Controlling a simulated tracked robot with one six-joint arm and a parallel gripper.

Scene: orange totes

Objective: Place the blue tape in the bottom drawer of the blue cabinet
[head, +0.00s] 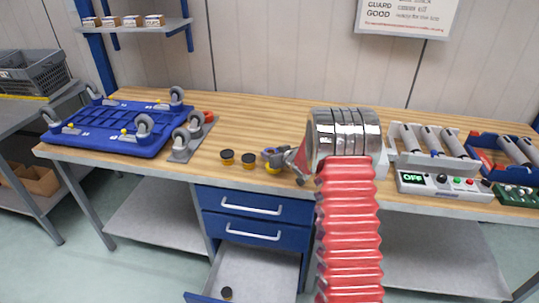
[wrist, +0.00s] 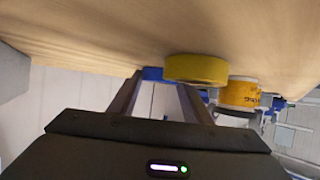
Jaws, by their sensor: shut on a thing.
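My gripper (head: 276,156) is above the front part of the workbench, left of my arm. In the wrist view my gripper (wrist: 160,78) is shut on the blue tape (wrist: 152,73), partly hidden by the fingers. In the head view only a small blue part of the tape (head: 268,153) shows. The blue cabinet (head: 254,207) is under the bench. Its upper two drawers are shut. Its bottom drawer (head: 262,270) is pulled open, with a dark roll (head: 227,293) inside near the front left.
Two dark rolls with yellow (head: 227,156) (head: 249,160) stand on the bench left of my gripper. A yellow roll (wrist: 195,69) is close beside the fingers in the wrist view. A blue wheeled dolly (head: 115,130) lies at left. A control box (head: 445,184) is at right.

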